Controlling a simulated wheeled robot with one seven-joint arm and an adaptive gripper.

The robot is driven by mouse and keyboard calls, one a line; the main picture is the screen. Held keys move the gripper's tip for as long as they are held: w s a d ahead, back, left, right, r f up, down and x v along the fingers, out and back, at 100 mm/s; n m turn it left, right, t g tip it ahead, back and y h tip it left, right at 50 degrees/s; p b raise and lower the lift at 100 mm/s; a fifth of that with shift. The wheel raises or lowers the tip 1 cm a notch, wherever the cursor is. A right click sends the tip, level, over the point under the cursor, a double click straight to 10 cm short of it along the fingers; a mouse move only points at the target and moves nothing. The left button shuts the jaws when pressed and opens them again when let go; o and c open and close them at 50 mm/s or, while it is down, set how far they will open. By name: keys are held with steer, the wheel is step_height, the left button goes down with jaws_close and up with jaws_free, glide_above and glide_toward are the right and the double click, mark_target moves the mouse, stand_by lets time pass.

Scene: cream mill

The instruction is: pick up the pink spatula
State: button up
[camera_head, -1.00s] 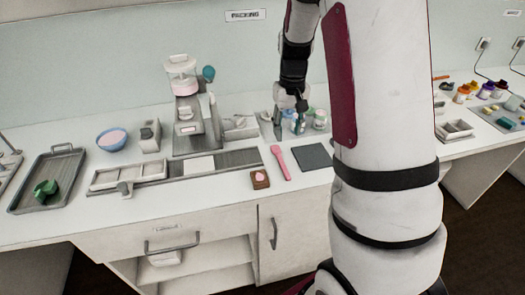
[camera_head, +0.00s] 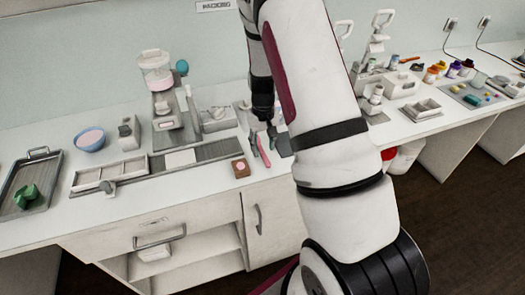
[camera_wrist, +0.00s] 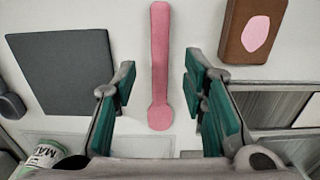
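The pink spatula (camera_wrist: 160,60) lies flat on the white counter. In the wrist view its long handle runs up the picture and its rounded end lies between my gripper's fingers. My gripper (camera_wrist: 161,105) is open, with green-padded fingers on either side of the spatula and a gap on both sides. In the head view my gripper (camera_head: 262,138) is low over the counter at the spatula (camera_head: 263,151), hiding part of it. I cannot tell the exact height of the fingertips above the counter.
A brown block with a pink oval (camera_wrist: 252,30) lies to the right of the spatula in the wrist view. A dark grey square plate (camera_wrist: 65,75) lies to the left. A partly visible labelled jar (camera_wrist: 45,155) stands at lower left. A machine (camera_head: 165,110) stands behind.

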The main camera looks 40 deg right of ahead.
steer(key=shift+f, duration=1.15)
jaws_close()
steer(key=shift+r, duration=0.1)
